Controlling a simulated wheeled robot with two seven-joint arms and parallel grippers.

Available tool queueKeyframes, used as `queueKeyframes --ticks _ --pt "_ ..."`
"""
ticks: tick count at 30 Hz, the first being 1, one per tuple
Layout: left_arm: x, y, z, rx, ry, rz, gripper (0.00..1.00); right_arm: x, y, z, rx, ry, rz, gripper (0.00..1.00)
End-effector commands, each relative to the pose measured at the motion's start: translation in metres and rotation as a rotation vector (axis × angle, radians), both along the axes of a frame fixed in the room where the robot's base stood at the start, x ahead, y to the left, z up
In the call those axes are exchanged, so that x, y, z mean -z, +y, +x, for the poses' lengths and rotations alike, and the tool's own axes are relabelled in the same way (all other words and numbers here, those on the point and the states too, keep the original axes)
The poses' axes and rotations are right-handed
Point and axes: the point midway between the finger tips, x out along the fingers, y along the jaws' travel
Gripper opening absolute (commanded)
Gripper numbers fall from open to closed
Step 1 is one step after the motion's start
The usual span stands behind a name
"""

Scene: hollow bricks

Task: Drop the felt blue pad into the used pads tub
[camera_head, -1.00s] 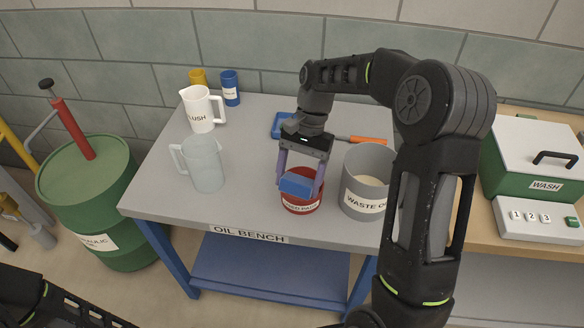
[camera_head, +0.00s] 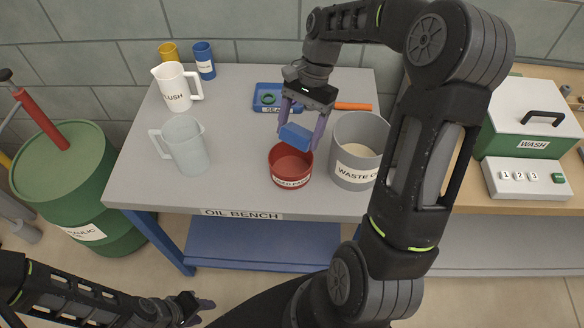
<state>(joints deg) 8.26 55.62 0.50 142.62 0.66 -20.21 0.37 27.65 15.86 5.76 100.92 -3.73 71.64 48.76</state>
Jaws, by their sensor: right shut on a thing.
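The felt blue pad (camera_head: 295,137) is a blue block between the fingers of my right gripper (camera_head: 300,136), which is shut on it. The red used pads tub (camera_head: 290,181) stands on the bench with its label facing front. The pad shows just above the tub's back rim and hides a little of it. It looks apart from the tub, but its exact height is hard to tell. The visible inside of the tub is empty. My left gripper (camera_head: 204,304) is low at the front, away from the bench top, and its finger opening is unclear.
A grey waste oil container (camera_head: 344,150) stands close at the tub's right. A blue tray (camera_head: 262,97) and an orange-handled tool (camera_head: 353,106) lie behind. A clear jug (camera_head: 189,150) and white flush jug (camera_head: 175,91) stand left. The bench's front left (camera_head: 150,190) is clear.

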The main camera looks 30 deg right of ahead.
Motion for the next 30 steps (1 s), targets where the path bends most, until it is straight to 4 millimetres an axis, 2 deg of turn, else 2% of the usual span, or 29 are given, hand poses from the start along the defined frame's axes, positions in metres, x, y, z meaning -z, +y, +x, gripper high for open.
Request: queueKeyframes --ticks 1,7,20,21,30 --pt "0.010 -0.001 0.000 0.000 -0.003 -0.002 0.40 0.012 0.000 0.000 0.000 0.001 0.001 0.39" --pt "0.024 -0.002 0.003 0.002 -0.009 -0.006 0.40 0.031 0.000 0.000 -0.001 0.001 0.001 0.39" --pt "0.025 -0.002 0.004 0.002 -0.012 -0.008 0.40 0.036 0.000 0.000 -0.001 0.000 0.001 0.39" --pt "0.025 -0.002 0.004 0.002 -0.012 -0.008 0.40 0.036 0.000 0.000 -0.001 0.000 0.001 0.75" --pt "0.026 -0.002 0.003 0.002 -0.012 -0.007 0.40 0.036 0.000 0.000 -0.001 0.000 0.000 0.97"
